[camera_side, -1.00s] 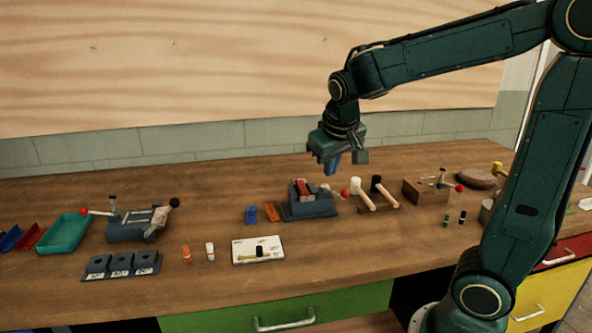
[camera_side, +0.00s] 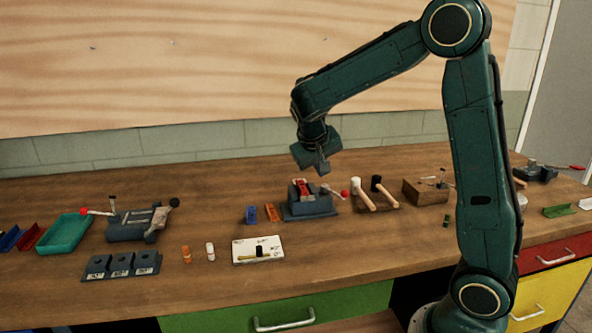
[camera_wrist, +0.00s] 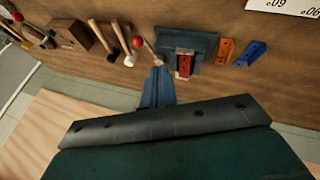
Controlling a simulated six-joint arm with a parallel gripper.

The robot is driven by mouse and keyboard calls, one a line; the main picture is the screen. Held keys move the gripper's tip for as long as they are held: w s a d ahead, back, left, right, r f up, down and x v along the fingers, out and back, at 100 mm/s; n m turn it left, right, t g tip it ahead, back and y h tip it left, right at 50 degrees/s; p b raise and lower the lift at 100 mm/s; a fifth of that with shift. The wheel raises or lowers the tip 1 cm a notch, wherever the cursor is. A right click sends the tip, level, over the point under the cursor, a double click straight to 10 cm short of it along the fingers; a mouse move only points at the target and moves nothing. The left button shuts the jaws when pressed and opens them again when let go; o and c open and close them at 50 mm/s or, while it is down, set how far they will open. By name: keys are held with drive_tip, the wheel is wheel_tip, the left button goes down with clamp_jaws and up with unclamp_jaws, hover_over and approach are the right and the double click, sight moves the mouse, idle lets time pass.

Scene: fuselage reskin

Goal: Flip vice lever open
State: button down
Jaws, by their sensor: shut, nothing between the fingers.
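A small grey vice (camera_side: 310,207) with a red part clamped in it stands in the middle of the bench. Its lever, tipped with a red ball (camera_side: 345,193), sticks out to the right. The vice (camera_wrist: 203,43) also shows in the wrist view, with its lever's red ball (camera_wrist: 138,42) on the left. My gripper (camera_side: 323,170) is shut and empty, pointing down above and behind the vice, apart from it. In the wrist view, my blue fingers (camera_wrist: 157,72) are together and appear just below the lever; whether they touch it is unclear there.
Two mallets (camera_side: 363,196) lie right of the vice, beside a wooden block (camera_side: 418,191). Blue and orange pieces (camera_side: 270,213) lie left of it. A larger grey fixture (camera_side: 130,228) with levers stands farther left, near a teal tray (camera_side: 64,235).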

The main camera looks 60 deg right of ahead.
drive_tip(key=shift+f, duration=0.15)
drive_tip(key=s+d+f, duration=0.1)
drive_tip(key=d+f, duration=0.7)
drive_tip(key=f, duration=0.1)
drive_tip(key=shift+d+f, duration=0.25)
idle(0.4)
drive_tip(key=shift+s+d, duration=0.1)
drive_tip(key=shift+s, duration=0.05)
idle(0.4)
